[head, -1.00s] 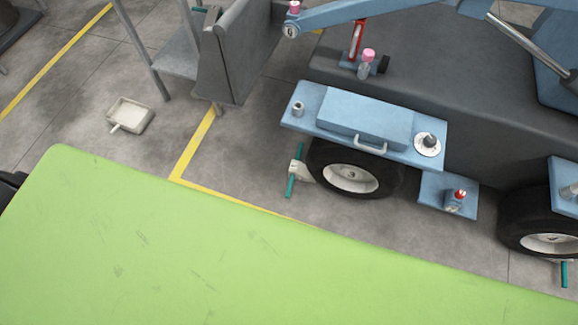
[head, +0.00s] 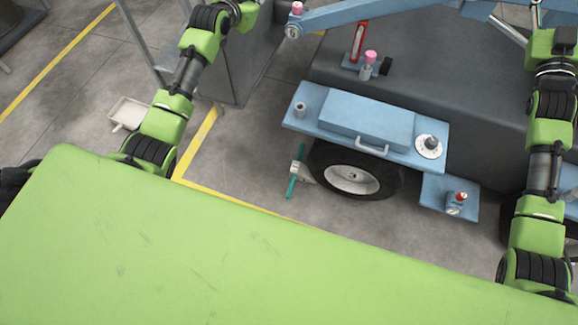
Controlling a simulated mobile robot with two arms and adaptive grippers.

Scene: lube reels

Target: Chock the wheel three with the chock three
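A wheel (head: 352,180) with a black tyre and pale hub stands under the blue platform of the vehicle. A pale chock (head: 306,173) with a teal bar (head: 291,186) sits on the floor at the left side of this tyre, seemingly against it. A second wheel at the right is mostly hidden behind my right arm. I cannot tell which wheel or chock is number three. My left arm rises at the left and my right arm at the right; both run out of the top of the view, so neither gripper shows.
The blue platform (head: 330,140) juts out over the wheel, with a smaller blue step (head: 449,198) to its right. A grey cabinet (head: 240,70) stands at the upper left. A pale tray (head: 128,113) lies on the floor. Yellow lines (head: 196,145) mark the floor.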

